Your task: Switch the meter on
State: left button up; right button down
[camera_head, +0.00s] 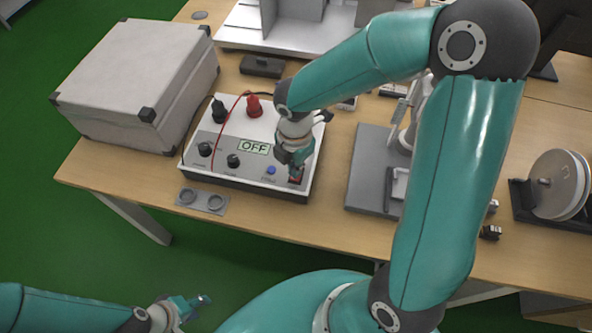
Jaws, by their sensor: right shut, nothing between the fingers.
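The meter (215,172) is a white-topped box with a dark base on the table. Its display (254,148) reads OFF. It carries black knobs, a blue button (271,170), a black terminal (219,110) and a red terminal (254,105) with leads. A small red switch (296,180) sits at its front right. My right gripper (295,174) is shut and empty, pointing down at the switch and partly covering it; I cannot tell whether they touch. My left gripper (196,303) is low at the bottom left, off the table, too small to judge.
A large grey case (130,85) stands left of the meter. A grey plate with two round recesses (202,201) lies in front. A grey stand (368,165) is to the right, and a reel (558,185) at the far right. My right arm hides part of the table.

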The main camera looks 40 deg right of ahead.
jog(key=shift+f+b, duration=0.95)
jog(key=shift+f, duration=0.25)
dwell(0.3)
jog(key=shift+r, duration=0.1)
notch_tip(320, 180, up, 7)
jog(key=p, duration=0.6)
dwell(0.7)
